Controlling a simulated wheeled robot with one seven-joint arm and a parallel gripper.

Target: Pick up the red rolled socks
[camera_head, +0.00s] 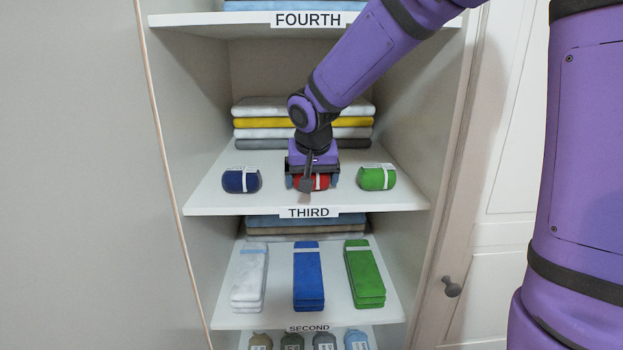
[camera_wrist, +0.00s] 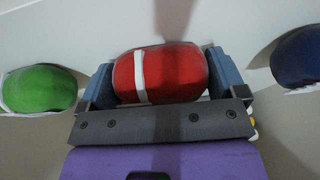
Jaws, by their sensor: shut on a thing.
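The red rolled socks (camera_wrist: 178,72) have a white band and lie between the two blue-grey fingers of my gripper (camera_wrist: 164,82) in the wrist view. My gripper is shut on them, a finger at each end. In the head view the red rolled socks (camera_head: 319,182) show only in part under my gripper (camera_head: 312,183), at the middle of the shelf marked THIRD (camera_head: 288,203). I cannot tell whether they touch the shelf or hang just above it.
Dark blue rolled socks (camera_head: 241,180) lie to the left and green rolled socks (camera_head: 376,177) to the right on the same shelf. A stack of folded cloths (camera_head: 253,122) stands behind. The FOURTH shelf (camera_head: 225,20) is above, and side walls bound the shelf.

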